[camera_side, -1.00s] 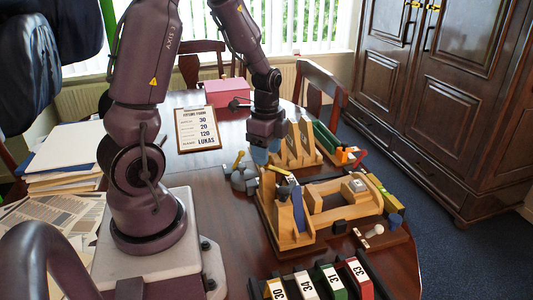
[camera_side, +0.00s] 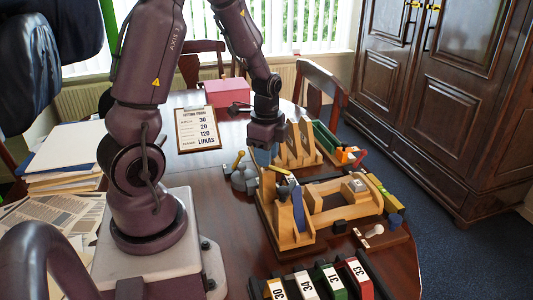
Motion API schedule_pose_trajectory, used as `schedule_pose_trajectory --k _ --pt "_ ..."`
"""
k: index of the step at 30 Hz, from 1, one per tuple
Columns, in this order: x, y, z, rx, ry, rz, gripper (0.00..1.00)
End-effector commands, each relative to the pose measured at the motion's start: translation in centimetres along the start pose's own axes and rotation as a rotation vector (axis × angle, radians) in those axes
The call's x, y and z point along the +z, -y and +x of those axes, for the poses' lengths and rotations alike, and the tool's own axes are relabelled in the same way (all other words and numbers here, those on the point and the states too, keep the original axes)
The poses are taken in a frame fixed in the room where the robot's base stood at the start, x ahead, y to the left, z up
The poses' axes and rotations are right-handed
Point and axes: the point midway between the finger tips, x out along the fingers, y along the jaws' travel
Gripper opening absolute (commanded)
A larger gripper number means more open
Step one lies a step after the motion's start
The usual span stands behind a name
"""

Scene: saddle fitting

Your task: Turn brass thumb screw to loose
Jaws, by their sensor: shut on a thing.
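My gripper (camera_side: 263,157) points down at the left end of the wooden fixture (camera_side: 262,218), beside a grey clamp-like piece (camera_side: 243,179) with a yellow lever. Its fingers are closed together low over this spot. The brass thumb screw is not clearly visible; the fingers and the fixture's end hide the place where they grip. The fixture holds a wooden saddle form (camera_side: 325,196) lying along it. A dark-handled part (camera_side: 284,190) lies at the fixture's left end.
Upright wooden racks (camera_side: 298,143) stand just behind and right of my gripper. A clipboard card (camera_side: 198,128) and a pink box (camera_side: 228,92) lie further back. Numbered blocks (camera_side: 307,286) stand at the front.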

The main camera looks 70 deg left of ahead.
Motion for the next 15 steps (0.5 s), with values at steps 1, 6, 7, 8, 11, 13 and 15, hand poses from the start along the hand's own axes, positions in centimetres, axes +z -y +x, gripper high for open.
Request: schedule_pose_trajectory --k 1,6,7,8,11,13,15 --pt "-0.02 0.01 -0.05 0.0 0.0 -0.019 0.03" --pt "-0.05 0.01 -0.06 0.0 0.0 -0.121 0.03" --pt "-0.06 0.01 -0.06 0.0 -0.001 -0.144 0.03" --pt "-0.06 0.0 -0.06 0.0 -0.001 -0.168 0.03" --pt "-0.05 0.01 -0.07 0.0 -0.001 -0.259 0.03" --pt "-0.04 0.01 -0.07 0.0 -0.001 -0.326 0.03" --pt "-0.04 0.01 -0.07 0.0 -0.001 -0.393 0.03"
